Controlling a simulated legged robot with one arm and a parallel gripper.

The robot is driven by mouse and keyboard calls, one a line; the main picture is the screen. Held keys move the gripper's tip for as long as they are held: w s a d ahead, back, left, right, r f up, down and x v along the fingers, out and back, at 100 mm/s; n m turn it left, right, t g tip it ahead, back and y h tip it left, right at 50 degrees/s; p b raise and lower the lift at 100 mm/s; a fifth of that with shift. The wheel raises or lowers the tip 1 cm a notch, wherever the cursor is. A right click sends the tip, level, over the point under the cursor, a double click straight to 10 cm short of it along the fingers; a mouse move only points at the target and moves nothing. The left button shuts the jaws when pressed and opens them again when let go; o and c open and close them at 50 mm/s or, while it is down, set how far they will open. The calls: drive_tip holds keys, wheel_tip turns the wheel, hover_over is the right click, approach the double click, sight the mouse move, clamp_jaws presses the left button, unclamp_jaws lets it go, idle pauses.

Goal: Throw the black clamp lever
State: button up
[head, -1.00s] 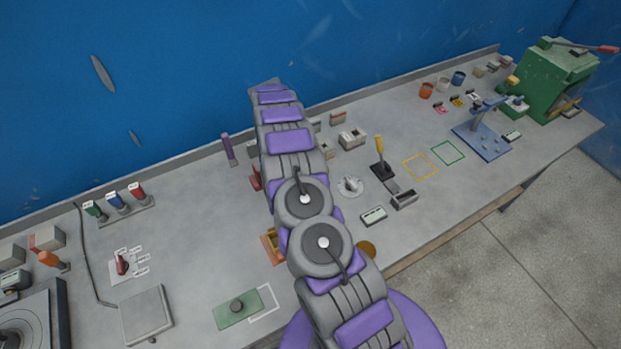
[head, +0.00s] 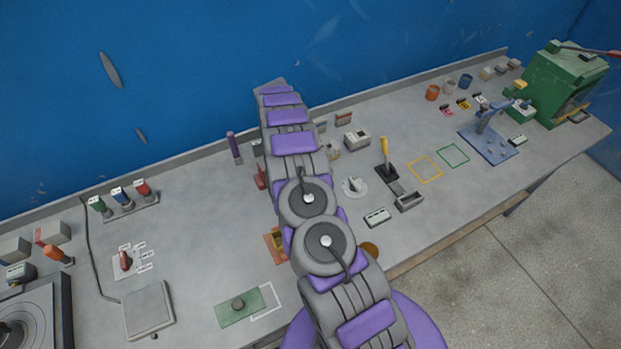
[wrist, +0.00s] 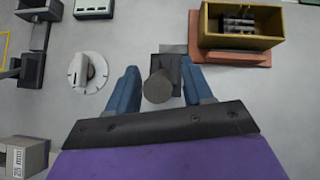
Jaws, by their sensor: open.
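In the wrist view, a dark upright post with a round grey end (wrist: 157,87), seen almost end-on, stands on a black base (wrist: 168,66). It appears to be the clamp lever. My gripper (wrist: 159,72) is open, with one blue finger on each side of the post. I see gaps beside it, but cannot tell the height of the fingers along it. In the head view my own arm hides the post and the gripper.
A white dial (wrist: 86,72) lies left of the fingers. A wooden box (wrist: 241,37) on a reddish base stands to the right. A grey box (wrist: 24,157) is at lower left. A yellow-handled lever (head: 385,157) stands right of my arm.

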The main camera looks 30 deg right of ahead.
drive_tip(key=shift+s+a+r, duration=0.1)
drive_tip(key=shift+s+r, duration=0.1)
drive_tip(key=shift+r, duration=0.75)
drive_tip(key=shift+s+r, duration=0.2)
drive_tip(key=shift+r, duration=0.7)
drive_tip(key=s+a, duration=0.2)
drive_tip(key=s, duration=0.5)
drive_tip(key=s+a+r, duration=0.1)
drive_tip(key=s+a, duration=0.2)
drive_tip(key=s, duration=0.4)
drive_tip(key=shift+s+r, duration=0.1)
drive_tip(key=shift+c, duration=0.2)
